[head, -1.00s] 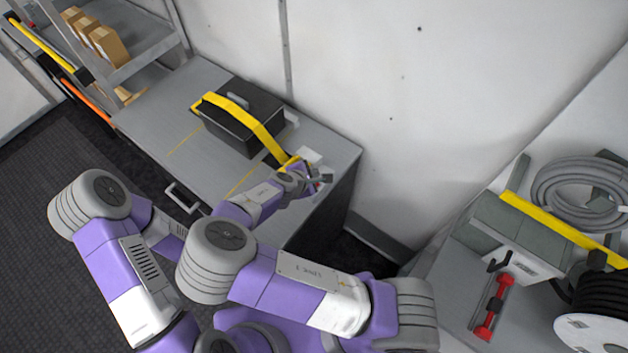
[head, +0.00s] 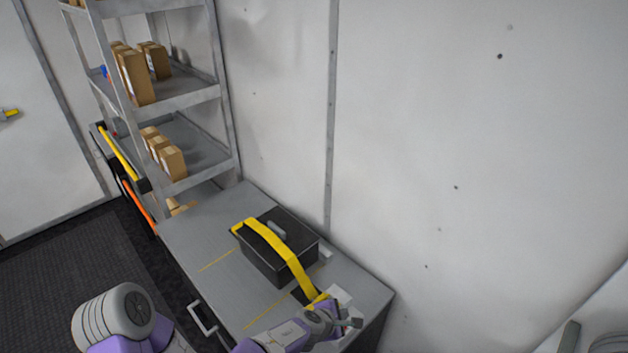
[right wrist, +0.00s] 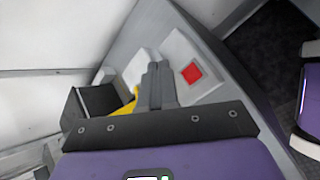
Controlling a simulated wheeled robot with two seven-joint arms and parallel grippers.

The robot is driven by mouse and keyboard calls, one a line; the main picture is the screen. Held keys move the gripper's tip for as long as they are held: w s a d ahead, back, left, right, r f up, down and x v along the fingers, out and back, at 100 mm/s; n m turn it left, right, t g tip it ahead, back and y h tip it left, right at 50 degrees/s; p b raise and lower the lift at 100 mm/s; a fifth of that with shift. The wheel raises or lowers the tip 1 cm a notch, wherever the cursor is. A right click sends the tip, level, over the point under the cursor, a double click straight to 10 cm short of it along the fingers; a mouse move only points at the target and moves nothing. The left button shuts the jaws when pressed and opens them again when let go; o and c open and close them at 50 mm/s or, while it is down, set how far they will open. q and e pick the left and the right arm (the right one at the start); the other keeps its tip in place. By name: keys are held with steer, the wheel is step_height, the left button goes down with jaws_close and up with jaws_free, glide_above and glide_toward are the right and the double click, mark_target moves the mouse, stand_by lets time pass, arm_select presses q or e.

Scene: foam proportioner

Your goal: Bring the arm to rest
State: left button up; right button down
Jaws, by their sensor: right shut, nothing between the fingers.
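My right gripper (head: 352,323) is at the bottom of the head view, over the front right end of the grey cabinet top (head: 205,243). Its fingers (right wrist: 156,86) are shut with nothing between them in the right wrist view. A black case (head: 270,262) with a yellow strap (head: 275,243) stands just behind and left of the gripper. The strap's lower end reaches close to the gripper; I cannot tell if they touch. A purple and grey arm link of mine shows at lower left. My left gripper is not in view.
A white panel with a red square (right wrist: 192,73) lies beyond the fingers in the right wrist view. A grey shelf rack (head: 185,100) with cardboard boxes (head: 135,78) stands at the back left. A white wall (head: 450,130) rises behind the cabinet. Dark floor lies at left.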

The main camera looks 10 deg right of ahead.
steer(key=s+d+f+m+g+y+b, duration=0.25)
steer(key=s+f, duration=0.35)
steer(key=f, duration=0.3)
steer(key=s+d+f+m+g+y+b, duration=0.1)
steer(key=s+d+f+m+g+b, duration=0.2)
steer(key=s+f, duration=0.45)
steer(key=s+a+f+m+y+b, duration=0.6)
steer(key=a+f+m+y+b, duration=0.1)
steer(key=m, duration=0.8)
steer(key=shift+s+a+f, duration=0.4)
steer(key=shift+a+f, duration=0.3)
steer(key=shift+a, duration=0.2)
